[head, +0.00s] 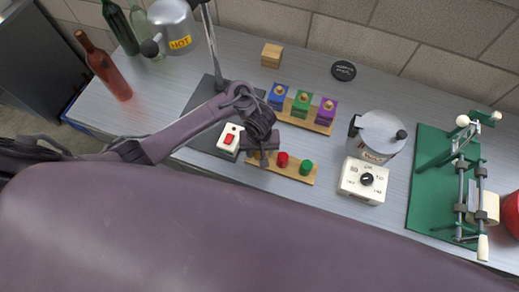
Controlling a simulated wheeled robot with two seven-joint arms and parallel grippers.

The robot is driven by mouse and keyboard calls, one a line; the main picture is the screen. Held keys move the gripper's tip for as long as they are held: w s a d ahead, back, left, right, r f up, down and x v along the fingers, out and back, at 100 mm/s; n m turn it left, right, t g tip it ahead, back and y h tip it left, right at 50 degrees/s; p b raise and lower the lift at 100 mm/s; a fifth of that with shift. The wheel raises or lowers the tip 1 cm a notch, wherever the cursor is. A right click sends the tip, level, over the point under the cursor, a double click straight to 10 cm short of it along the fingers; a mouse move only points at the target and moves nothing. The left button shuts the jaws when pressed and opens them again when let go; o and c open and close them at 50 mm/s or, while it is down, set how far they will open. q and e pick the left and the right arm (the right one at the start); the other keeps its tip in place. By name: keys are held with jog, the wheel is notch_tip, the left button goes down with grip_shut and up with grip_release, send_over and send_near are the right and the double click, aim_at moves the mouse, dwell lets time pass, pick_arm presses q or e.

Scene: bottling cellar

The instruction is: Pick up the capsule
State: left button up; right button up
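Small capsule-like cylinders stand on a wooden strip (260,166) in the head view: a red one (282,159) in the middle and a green one (306,167) to its right. My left gripper (263,159) points down over the strip's left end, just left of the red one. It hides whatever stands there, and I cannot tell whether its fingers hold anything. My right gripper is not in view.
Behind is a rack (316,125) with blue, green and purple blocks. A white switch box (229,139), dial box (363,181) and metal pot (379,134) stand near. A hot lamp-like head (173,24), bottles (104,67) and green-based press (425,178) flank the bench.

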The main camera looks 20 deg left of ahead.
pick_arm(q)
jog(key=c, duration=0.4)
jog(key=shift+r, duration=0.1)
